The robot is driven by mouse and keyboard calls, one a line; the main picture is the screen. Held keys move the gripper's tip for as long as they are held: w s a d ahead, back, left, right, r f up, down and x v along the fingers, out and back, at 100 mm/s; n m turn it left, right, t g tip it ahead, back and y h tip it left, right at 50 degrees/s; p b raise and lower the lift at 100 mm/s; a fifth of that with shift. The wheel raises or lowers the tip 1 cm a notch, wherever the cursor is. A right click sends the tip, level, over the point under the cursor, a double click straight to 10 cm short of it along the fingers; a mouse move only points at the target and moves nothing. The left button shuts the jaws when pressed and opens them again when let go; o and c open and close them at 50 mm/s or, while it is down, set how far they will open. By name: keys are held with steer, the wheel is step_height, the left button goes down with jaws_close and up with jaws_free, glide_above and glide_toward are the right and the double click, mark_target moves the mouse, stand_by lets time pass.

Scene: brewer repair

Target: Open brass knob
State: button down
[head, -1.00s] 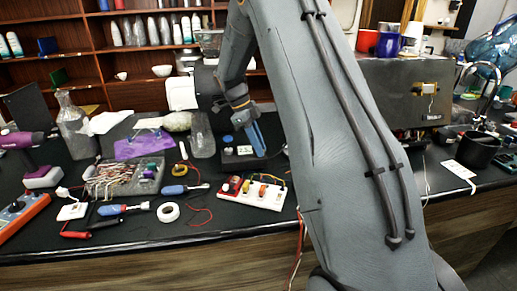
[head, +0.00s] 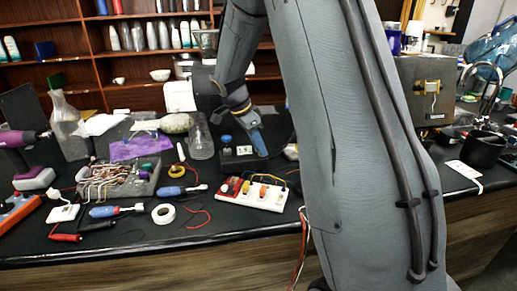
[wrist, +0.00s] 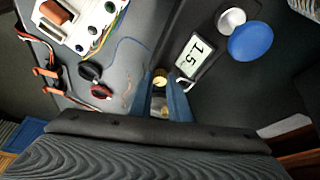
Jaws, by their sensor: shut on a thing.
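A small brass knob (wrist: 160,77) sits between the tips of my gripper's two blue fingers in the wrist view. My gripper (wrist: 168,86) is shut on it; its lower part is partly hidden between the fingers. The knob is beside a black device with a small display (wrist: 190,56) that seems to read 1.5. In the head view my gripper (head: 262,150) points down at the right edge of that black device (head: 240,158). The knob itself cannot be made out there.
A blue round cap (wrist: 250,40) and a silver disc (wrist: 231,20) stand near the display. A clear beaker (head: 201,140) stands to the left. Screwdrivers, tape and a wire-filled tray (head: 148,184) crowd the left bench.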

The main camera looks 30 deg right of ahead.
steer(key=shift+w, duration=0.1)
stand_by(0.4)
steer(key=c, duration=1.9)
jaws_free()
steer(key=shift+c, duration=0.2)
